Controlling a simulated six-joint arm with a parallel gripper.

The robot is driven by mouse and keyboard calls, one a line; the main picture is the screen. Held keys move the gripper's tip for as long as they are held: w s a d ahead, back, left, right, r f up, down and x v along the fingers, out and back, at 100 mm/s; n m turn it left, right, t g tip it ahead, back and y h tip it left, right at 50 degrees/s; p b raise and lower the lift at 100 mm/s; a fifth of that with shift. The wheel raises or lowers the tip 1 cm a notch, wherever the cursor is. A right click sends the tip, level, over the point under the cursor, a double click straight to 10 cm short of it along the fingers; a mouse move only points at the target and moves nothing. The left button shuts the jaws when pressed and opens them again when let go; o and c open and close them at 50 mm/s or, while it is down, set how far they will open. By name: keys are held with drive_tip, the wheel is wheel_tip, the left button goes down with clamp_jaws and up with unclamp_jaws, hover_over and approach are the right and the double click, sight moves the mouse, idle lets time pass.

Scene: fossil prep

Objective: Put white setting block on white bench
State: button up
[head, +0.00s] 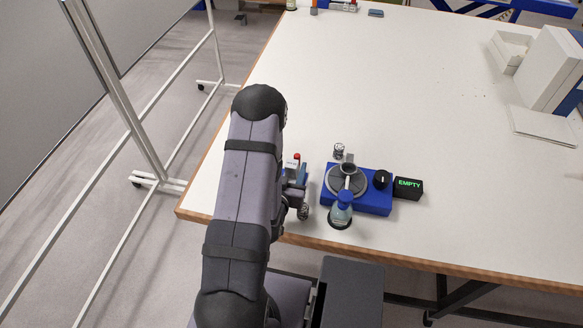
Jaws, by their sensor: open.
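The white bench (420,110) is a large pale top with a wood-coloured edge. My arm reaches over its near left corner. My gripper (298,192) is at the near edge, left of the blue device, and is largely hidden behind my arm. It is open; its fingertips are not clearly visible. I cannot pick out the white setting block with certainty. A small pale item with a red top (292,163) shows just beyond my gripper, partly behind my arm. A small greyish piece (349,157) stands behind the blue device.
The blue device (372,203) with a round grey plate stands right of my gripper. A blue-green bottle (340,210) stands before it, a black display reading EMPTY (408,188) at its right. White boxes (545,70) stand far right. The bench middle is clear.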

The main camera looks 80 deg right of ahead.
clamp_jaws()
drive_tip(key=shift+r, duration=0.2)
drive_tip(key=shift+r, duration=0.75)
wheel_tip(320, 180, up, 16)
drive_tip(key=p, duration=1.1)
drive_tip(key=shift+r, duration=0.1)
